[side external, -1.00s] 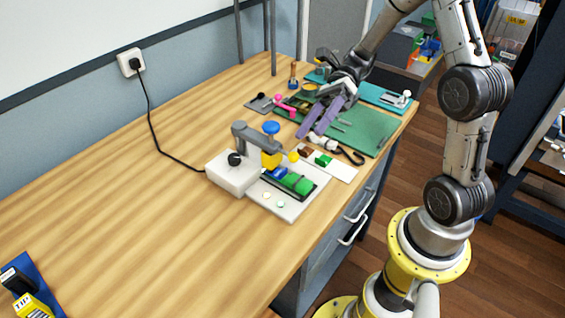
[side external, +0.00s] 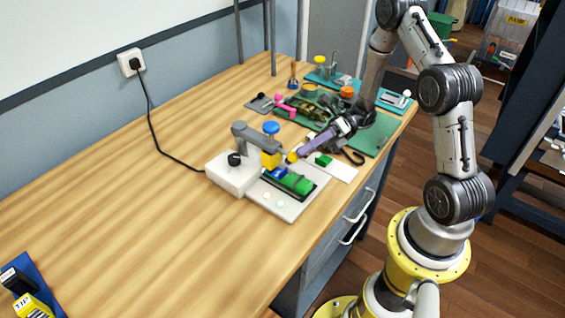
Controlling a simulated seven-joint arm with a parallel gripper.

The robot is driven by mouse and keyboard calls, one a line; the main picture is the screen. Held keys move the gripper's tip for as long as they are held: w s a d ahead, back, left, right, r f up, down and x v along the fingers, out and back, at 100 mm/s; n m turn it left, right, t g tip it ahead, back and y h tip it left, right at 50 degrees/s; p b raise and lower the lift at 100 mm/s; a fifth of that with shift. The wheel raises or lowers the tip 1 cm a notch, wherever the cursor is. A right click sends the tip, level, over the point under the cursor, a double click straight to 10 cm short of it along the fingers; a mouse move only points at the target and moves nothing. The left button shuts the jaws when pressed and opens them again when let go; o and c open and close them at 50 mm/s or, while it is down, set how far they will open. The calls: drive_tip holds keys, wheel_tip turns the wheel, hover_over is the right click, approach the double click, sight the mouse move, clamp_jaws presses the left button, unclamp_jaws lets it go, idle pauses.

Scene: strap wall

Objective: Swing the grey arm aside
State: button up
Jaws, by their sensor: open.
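The grey arm (side external: 254,137) stands over a white base block (side external: 232,174) with a black knob on its side. A blue knob (side external: 271,127) tops its outer end and a yellow block (side external: 271,160) hangs below that end. A small yellow ball (side external: 292,157) sticks out to the right of the yellow block. My gripper (side external: 299,154), with purple fingers, is open, its tips close beside the yellow ball. Whether they touch it I cannot tell. Below the arm's end, a blue piece (side external: 278,173) and a green piece (side external: 298,184) lie in a dark tray on a white plate (side external: 289,211).
A white card (side external: 342,173) with a green block lies right of the device, beside a black strap (side external: 353,157). Green mats (side external: 377,136) with small parts lie behind. A black cable (side external: 157,138) runs from the wall socket to the base.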

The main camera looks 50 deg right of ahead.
drive_tip(key=a, duration=0.2)
drive_tip(key=w+a, duration=0.1)
drive_tip(key=a, duration=0.2)
drive_tip(key=shift+a, duration=0.3)
drive_tip(key=shift+c, duration=0.2)
clamp_jaws()
idle(1.0)
